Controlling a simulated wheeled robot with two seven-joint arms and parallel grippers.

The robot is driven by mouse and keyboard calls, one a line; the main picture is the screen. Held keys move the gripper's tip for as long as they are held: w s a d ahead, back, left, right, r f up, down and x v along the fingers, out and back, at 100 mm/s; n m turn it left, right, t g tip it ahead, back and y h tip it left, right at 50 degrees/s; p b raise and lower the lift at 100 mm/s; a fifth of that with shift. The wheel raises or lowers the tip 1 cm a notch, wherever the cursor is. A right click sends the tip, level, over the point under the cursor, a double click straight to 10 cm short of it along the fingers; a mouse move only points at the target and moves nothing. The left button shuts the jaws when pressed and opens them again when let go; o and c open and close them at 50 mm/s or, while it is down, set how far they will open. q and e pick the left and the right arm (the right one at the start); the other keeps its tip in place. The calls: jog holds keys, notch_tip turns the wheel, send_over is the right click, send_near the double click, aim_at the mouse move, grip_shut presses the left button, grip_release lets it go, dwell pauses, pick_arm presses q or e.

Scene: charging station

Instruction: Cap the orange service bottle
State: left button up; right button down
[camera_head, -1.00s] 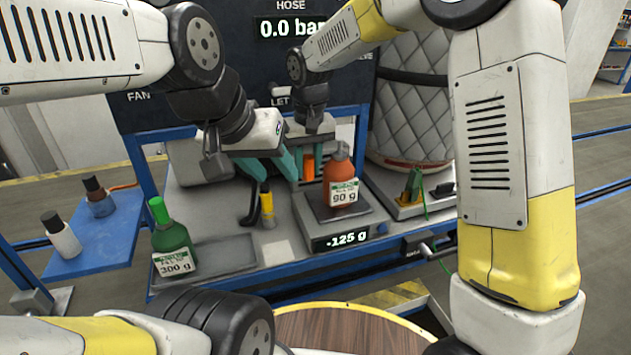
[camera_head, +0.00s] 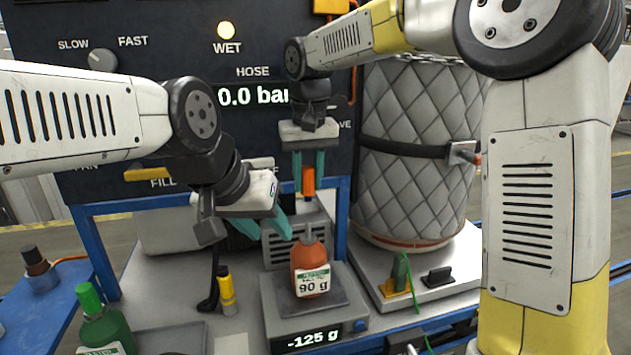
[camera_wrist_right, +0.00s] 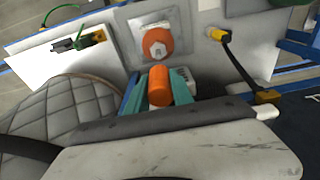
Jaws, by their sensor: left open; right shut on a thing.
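The orange service bottle (camera_head: 309,270), labelled 90 g, stands upright on the scale (camera_head: 273,315), which reads -125 g. Its neck looks bare and greyish from above in the right wrist view (camera_wrist_right: 157,48). My right gripper (camera_head: 308,190) is shut on an orange cap (camera_head: 308,178) and holds it above the bottle, apart from it. The cap also shows between the teal fingers in the right wrist view (camera_wrist_right: 159,86). My left gripper (camera_head: 262,230) is open and empty, just left of the bottle's top, with teal fingers angled down toward it.
A green bottle (camera_head: 106,335) stands at the lower left. A yellow-and-black tool (camera_head: 227,292) is left of the scale. A quilted tank (camera_head: 415,150) and a plate with a green clip (camera_head: 400,270) are on the right. A control panel stands behind.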

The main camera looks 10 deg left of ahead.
aim_at(309, 195)
jog(key=shift+f, duration=0.1)
jog(key=shift+f, duration=2.85)
jog(key=shift+f, duration=2.6)
jog(key=c, duration=1)
grip_release()
jog(key=shift+c, duration=0.2)
jog(key=r, duration=0.5)
jog(key=s+r, duration=0.1)
jog(key=r, duration=0.1)
jog(key=shift+d+r, duration=0.1)
jog(key=shift+r, duration=0.25)
